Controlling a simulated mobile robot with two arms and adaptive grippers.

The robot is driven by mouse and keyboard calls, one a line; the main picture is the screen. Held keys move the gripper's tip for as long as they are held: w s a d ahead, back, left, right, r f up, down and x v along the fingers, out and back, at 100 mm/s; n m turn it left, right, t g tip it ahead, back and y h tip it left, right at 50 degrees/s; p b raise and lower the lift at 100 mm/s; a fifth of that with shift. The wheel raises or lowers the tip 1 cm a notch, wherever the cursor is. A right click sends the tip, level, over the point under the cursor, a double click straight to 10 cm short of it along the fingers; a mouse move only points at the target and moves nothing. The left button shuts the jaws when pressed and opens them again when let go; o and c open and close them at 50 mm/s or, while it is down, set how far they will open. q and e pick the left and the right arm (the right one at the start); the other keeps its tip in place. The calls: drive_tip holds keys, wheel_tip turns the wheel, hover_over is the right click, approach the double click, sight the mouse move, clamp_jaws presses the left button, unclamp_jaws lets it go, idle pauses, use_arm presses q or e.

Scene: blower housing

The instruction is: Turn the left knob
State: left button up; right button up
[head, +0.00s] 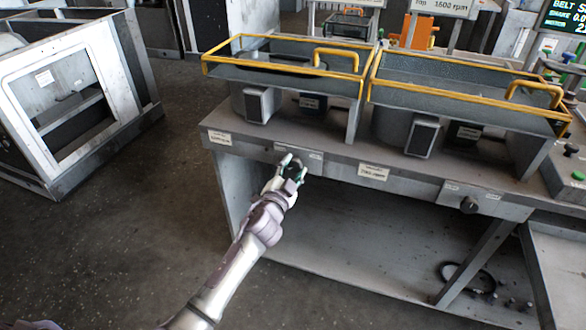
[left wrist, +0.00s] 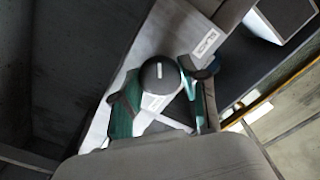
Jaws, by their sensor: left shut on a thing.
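My left gripper (head: 292,166) reaches the front panel of the grey bench from below. Its green-tipped fingers are around the left knob, which they largely hide in the head view. In the left wrist view the left knob (left wrist: 160,76) is a dark round cap with a short white mark on it. The fingers of my left gripper (left wrist: 163,100) stand on either side of it, shut on it. My right gripper is in neither view.
A second dark knob (head: 469,205) sits farther right on the bench front (head: 410,185). White labels (head: 373,172) mark the panel. Yellow-railed guards (head: 285,68) stand above the bench top. A grey cabinet (head: 70,95) stands at left; the floor between is clear.

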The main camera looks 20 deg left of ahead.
use_arm(q)
drive_tip(key=shift+m, duration=0.5)
drive_tip(key=o, duration=1.1)
drive_tip(key=shift+o, duration=0.2)
drive_tip(key=s, duration=1.2)
drive_tip(key=shift+a, duration=0.2)
